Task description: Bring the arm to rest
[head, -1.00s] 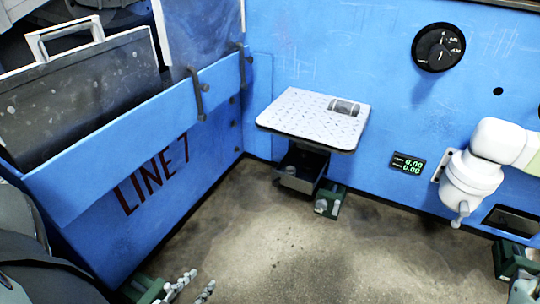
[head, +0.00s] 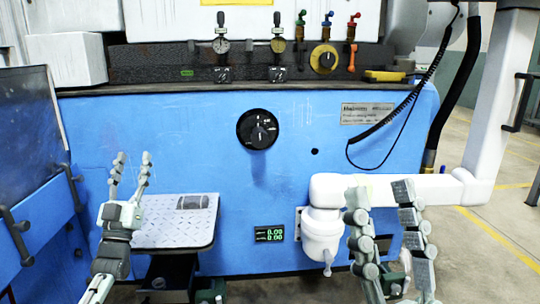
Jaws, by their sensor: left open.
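My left gripper (head: 131,186) is in the head view at the left. Its fingers point up and stand apart, with nothing between them. It shows in front of the left part of the small metal platform. My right gripper (head: 385,205) is at the lower right, in front of the white jointed fixture on the blue machine. Its two fingers point up and are spread, with nothing visible between them. Part of the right arm is cut off by the bottom edge.
The blue machine front (head: 200,120) spans the view, with a black dial (head: 257,129) and a green readout (head: 269,234). A dotted metal platform (head: 175,232) juts out at the left. A white jointed fixture (head: 322,232) stands right of the readout. Open floor (head: 490,240) lies right.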

